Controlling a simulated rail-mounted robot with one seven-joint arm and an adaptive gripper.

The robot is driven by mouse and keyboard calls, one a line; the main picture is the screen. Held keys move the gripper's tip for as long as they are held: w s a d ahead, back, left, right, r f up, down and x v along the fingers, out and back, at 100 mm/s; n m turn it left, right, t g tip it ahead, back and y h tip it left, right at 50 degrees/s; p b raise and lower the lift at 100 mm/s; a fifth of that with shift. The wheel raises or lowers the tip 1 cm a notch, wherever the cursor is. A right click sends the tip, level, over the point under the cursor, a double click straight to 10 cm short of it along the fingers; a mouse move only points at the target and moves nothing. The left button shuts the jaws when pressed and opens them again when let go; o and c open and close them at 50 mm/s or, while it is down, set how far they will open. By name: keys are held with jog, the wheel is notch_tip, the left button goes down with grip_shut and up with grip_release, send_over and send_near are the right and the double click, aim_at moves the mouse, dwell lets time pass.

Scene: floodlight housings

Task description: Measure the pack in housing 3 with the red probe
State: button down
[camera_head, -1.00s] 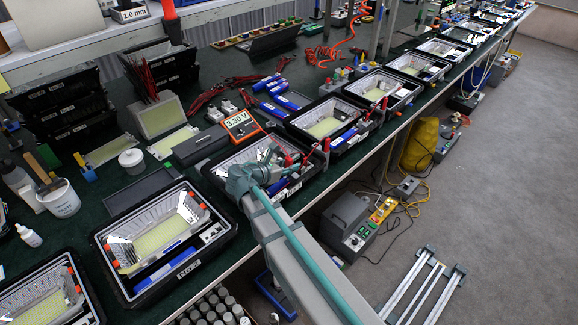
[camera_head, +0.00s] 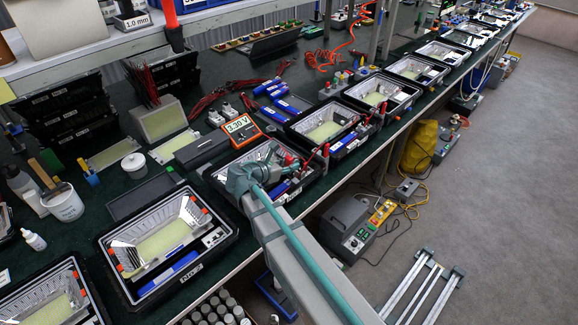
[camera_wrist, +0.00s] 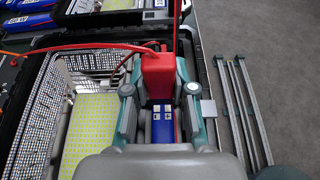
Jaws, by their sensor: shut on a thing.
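My gripper (camera_wrist: 158,95) is shut on the red probe (camera_wrist: 158,75), a red block with a red cable running off to the left, in the wrist view. Below it, between the fingers, lies a blue and white pack (camera_wrist: 163,128) in the side bay of a housing (camera_wrist: 60,85). The probe's tip is hidden, so I cannot tell whether it touches the pack. In the head view my teal wrist (camera_head: 250,177) covers much of this housing (camera_head: 222,178); its number is not visible. The orange meter (camera_head: 241,130) behind it shows about 3.30 V.
Another open housing (camera_head: 113,245) with a blue pack stands to the left, and one (camera_head: 298,130) stands just beyond. Blue packs (camera_head: 270,86) and red leads (camera_head: 208,100) lie behind. The bench's front edge runs close by the housings.

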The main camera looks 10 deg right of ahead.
aim_at(289, 157)
jog(key=shift+r+p, duration=1.5)
jog(key=shift+r, duration=0.6)
